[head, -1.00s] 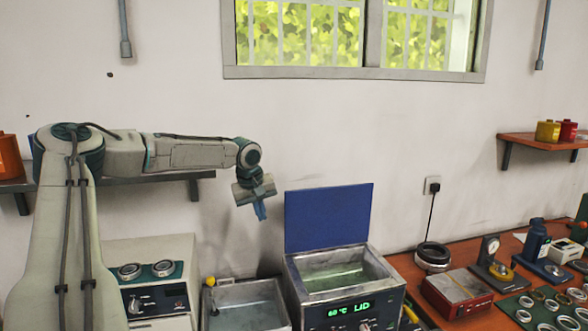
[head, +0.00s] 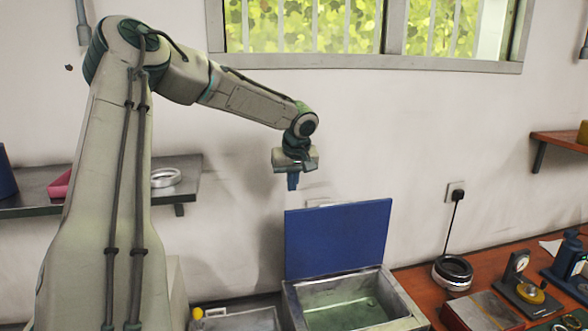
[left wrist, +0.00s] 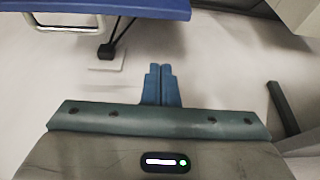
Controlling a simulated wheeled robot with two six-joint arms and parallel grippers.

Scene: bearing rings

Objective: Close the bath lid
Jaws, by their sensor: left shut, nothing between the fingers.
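The bath (head: 400,312) is a metal tank with greenish liquid inside; its lower front is cut off by the frame. Its blue lid (head: 338,240) stands upright and open along the back side. A small pale piece shows at the lid's top edge. My left gripper (head: 293,184) points down above the lid's top left corner, apart from it, with its blue fingers closed and empty. In the left wrist view, the closed fingertips (left wrist: 162,70) are over bare wall, and the lid (left wrist: 120,8) crosses the top with a metal loop handle (left wrist: 65,22) below its edge. My right gripper is out of view.
A second metal tank (head: 240,320) is left of the bath. A wall shelf (head: 185,192) with a metal ring (head: 166,177) is at left. A corded round device (head: 452,272) and gauge stand (head: 522,285) sit on the right bench.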

